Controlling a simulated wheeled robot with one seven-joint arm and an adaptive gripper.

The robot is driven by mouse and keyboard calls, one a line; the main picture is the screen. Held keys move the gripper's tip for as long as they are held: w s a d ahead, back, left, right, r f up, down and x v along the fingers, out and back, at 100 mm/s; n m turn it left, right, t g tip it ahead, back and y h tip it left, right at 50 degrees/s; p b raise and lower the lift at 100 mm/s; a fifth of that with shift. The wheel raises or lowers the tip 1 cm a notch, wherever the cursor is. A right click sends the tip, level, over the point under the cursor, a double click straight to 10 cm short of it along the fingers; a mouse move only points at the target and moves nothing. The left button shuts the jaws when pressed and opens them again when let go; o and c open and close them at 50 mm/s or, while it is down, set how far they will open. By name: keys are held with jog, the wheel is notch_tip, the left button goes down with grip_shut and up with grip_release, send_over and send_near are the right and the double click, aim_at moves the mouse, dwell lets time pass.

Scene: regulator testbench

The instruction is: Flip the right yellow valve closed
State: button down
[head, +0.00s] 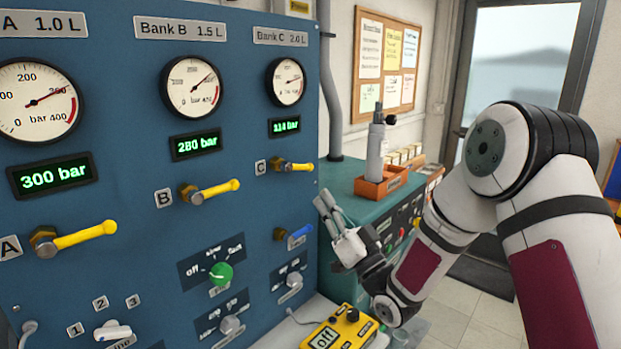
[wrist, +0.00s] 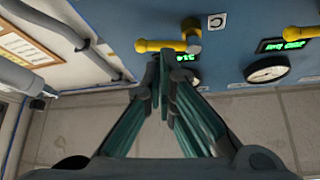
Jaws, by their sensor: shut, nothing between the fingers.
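The right yellow valve (head: 297,167), beside label C, has a brass body and a yellow lever pointing right, roughly level. It also shows in the wrist view (wrist: 162,46), just beyond my fingertips. My gripper (head: 322,200) is below and to the right of this valve in the head view, in front of the panel's right edge. Its fingers (wrist: 164,58) are together in the wrist view, with nothing seen between them. They partly cover a green display there. I see no clear contact with the lever.
Yellow valves B (head: 215,191) and A (head: 85,235) are to the left on the blue panel (head: 130,150). A blue-handled valve (head: 297,237) is below valve C. A yellow meter (head: 340,332) lies below my gripper. A teal bench (head: 345,185) stands at right.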

aim_at(299, 167)
jog(key=p+x, duration=0.1)
jog(key=x, duration=0.6)
jog(key=shift+f, duration=0.1)
